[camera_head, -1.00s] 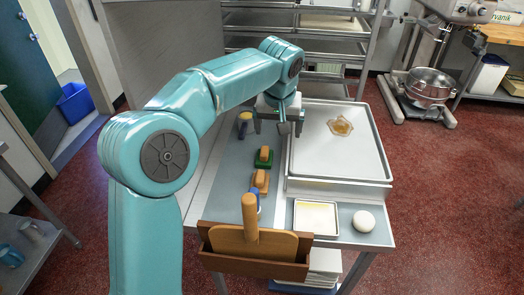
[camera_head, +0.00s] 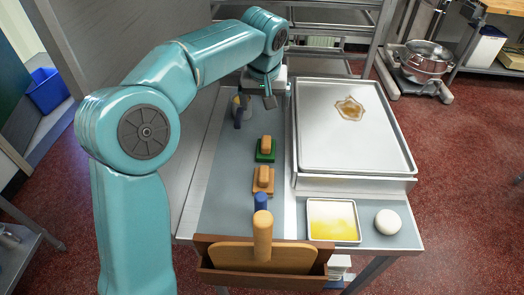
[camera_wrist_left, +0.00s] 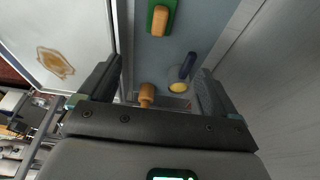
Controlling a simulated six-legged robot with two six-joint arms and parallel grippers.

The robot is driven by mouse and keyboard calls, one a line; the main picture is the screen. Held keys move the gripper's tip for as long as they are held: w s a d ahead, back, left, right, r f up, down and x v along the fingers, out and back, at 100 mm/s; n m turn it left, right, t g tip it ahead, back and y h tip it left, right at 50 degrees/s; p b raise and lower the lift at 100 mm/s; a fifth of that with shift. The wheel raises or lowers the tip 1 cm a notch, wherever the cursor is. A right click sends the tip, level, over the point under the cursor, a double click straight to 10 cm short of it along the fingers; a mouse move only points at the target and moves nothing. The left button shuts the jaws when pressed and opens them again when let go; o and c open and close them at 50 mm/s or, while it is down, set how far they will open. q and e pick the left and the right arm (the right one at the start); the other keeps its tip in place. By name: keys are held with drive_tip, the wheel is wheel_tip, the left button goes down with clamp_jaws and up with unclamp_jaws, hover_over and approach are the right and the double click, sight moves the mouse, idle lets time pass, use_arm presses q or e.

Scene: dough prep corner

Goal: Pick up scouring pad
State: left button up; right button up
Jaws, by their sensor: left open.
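The scouring pad (camera_head: 265,156) appears to be the green block with a tan wooden grip, lying on the grey table left of the big tray. In the left wrist view its green base and grip (camera_wrist_left: 160,18) show at the top edge, cut off by the frame. My left gripper (camera_head: 256,98) is open and empty, beyond the pad near the table's far end. In the left wrist view its two fingers (camera_wrist_left: 157,73) stand wide apart, with the pad beyond their tips. My right gripper is not in view.
A tan block (camera_head: 263,180) with a grip lies nearer than the pad. A blue-handled tool (camera_wrist_left: 187,67) and a wooden-handled item (camera_wrist_left: 147,94) show near my gripper. The large tray (camera_head: 325,150) bears an amber patch. A yellow-bottomed tray (camera_head: 333,205), dough ball (camera_head: 388,222) and wooden holder (camera_head: 215,262) are nearer.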

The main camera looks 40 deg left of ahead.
use_arm(q)
wheel_tip(320, 180, down, 3)
drive_tip(key=b, duration=0.2)
hover_over(266, 141)
drive_tip(key=s+d, duration=0.1)
drive_tip(key=s, duration=0.1)
drive_tip(key=f, duration=0.6)
drive_tip(key=shift+w+d+f+b, duration=0.2)
drive_tip(key=shift+f+b, duration=0.2)
drive_tip(key=f, duration=0.1)
drive_tip(key=a+f, duration=0.1)
drive_tip(key=f, duration=0.1)
drive_tip(key=shift+s+f, duration=0.15)
drive_tip(key=shift+f, duration=0.1)
drive_tip(key=shift+w+f, duration=0.8)
drive_tip(key=shift+f, duration=0.1)
drive_tip(key=p+x, duration=0.1)
drive_tip(key=x, duration=0.3)
drive_tip(key=shift+s+a, duration=0.1)
drive_tip(key=shift+w+f, duration=0.25)
drive_tip(key=shift+f, duration=0.1)
drive_tip(key=shift+s+r, duration=0.15)
drive_tip(key=shift+s, duration=0.15)
drive_tip(key=c, duration=1.2)
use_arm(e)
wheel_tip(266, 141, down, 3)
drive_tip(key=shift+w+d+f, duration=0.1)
